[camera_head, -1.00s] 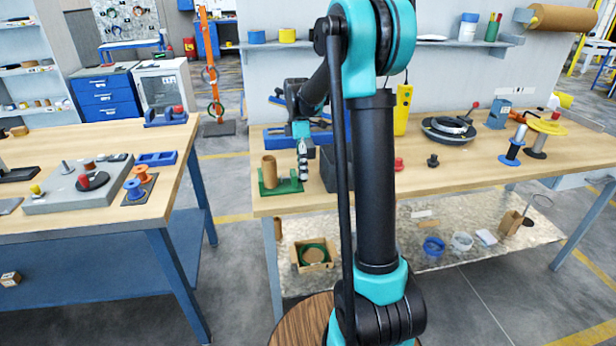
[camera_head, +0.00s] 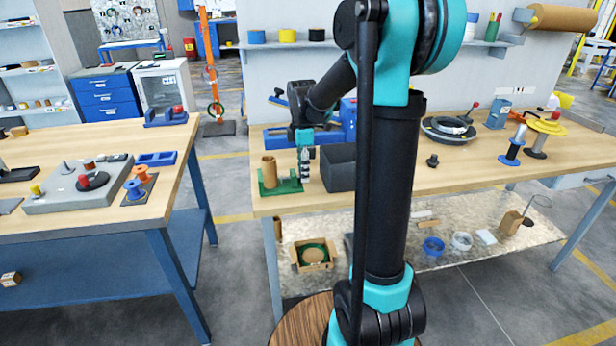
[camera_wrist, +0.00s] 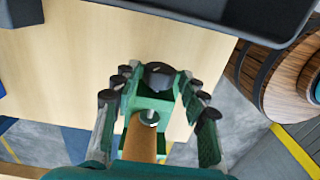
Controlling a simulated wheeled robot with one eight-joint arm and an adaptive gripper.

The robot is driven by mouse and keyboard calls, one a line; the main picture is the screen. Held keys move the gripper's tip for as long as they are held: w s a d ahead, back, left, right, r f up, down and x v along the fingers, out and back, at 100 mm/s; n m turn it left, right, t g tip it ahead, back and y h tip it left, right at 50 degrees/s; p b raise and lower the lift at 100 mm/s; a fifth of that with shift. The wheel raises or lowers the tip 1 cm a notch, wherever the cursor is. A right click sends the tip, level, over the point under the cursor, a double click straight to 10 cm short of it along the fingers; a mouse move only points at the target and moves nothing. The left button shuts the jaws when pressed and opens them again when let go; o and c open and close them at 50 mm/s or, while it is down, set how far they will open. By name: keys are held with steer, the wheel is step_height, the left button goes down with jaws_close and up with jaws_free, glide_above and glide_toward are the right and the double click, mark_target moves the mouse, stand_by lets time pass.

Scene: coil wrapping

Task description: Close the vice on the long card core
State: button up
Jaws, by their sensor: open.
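The vice (camera_head: 290,186) is a low green block at the left front of the far workbench. The long card core (camera_head: 269,170) is a brown tube standing upright at its left side. My gripper (camera_head: 305,172) points down at the vice's right end, beside the core. In the wrist view, the open fingers (camera_wrist: 155,78) stand on both sides of the vice's dark knob (camera_wrist: 160,68); contact cannot be made out. The vice's screw (camera_wrist: 149,118) and the core (camera_wrist: 138,138) show below the knob. The core's contact with the jaws is unclear.
A dark open bin (camera_head: 339,170) stands close to the right of my gripper. A black round stand (camera_head: 448,130) and spools (camera_head: 513,146) are farther right.

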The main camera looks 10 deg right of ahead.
steer(key=t, duration=0.2)
steer(key=shift+s+t, duration=0.3)
steer(key=shift+s, duration=0.1)
steer(key=shift+t, duration=0.6)
steer(key=shift+f, duration=0.1)
steer(key=shift+s+f+t, duration=0.1)
steer(key=shift+s+t, duration=0.25)
steer(key=shift+t, duration=1.45)
steer(key=shift+a, duration=0.1)
